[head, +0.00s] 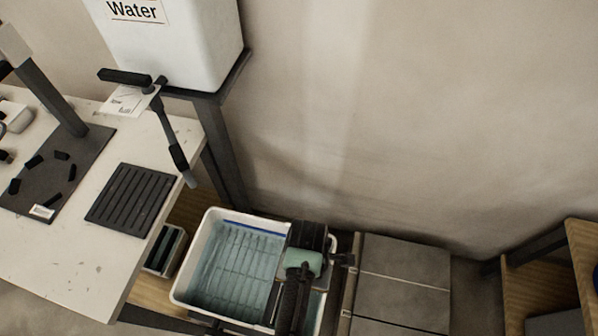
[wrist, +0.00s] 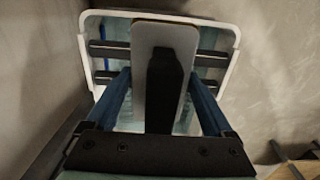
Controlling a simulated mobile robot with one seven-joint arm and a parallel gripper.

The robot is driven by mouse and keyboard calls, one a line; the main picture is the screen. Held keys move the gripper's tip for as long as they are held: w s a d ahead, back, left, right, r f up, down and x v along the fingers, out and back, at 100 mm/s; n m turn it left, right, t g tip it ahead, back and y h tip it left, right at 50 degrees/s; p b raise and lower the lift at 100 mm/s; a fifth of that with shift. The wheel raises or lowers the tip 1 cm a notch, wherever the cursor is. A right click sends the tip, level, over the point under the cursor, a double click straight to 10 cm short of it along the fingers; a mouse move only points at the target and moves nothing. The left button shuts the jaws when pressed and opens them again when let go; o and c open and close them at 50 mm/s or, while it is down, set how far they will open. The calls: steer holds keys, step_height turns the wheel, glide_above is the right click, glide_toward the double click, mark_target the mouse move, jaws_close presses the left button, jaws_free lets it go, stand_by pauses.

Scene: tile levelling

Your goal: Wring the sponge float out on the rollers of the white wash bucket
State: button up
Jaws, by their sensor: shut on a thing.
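The white wash bucket (head: 186,252) stands low beside the bench, with teal water and a ribbed grid inside. My gripper (wrist: 163,82) is over the bucket's right part in the head view, where my arm covers what it holds. In the wrist view its blue fingers are shut on the sponge float (wrist: 150,38), a pale long board with a black handle. Dark rollers (wrist: 212,65) cross the bucket on both sides of the float, which lies across them in this view. I cannot tell whether its sponge touches them. The bucket rim (wrist: 234,45) also shows there.
A white water tank (head: 180,50) with a tap stands behind the bench (head: 75,262). A black ribbed mat (head: 130,198) lies on the bench. Grey tiles (head: 400,290) lie right of the bucket. A wall is close behind it, and a wooden shelf (head: 540,285) is at far right.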

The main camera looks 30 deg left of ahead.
steer(key=shift+a+f+b, duration=0.1)
steer(key=shift+f+b, duration=2.5)
steer(key=shift+f, duration=0.1)
steer(key=shift+f+b, duration=0.3)
steer(key=shift+f, duration=0.3)
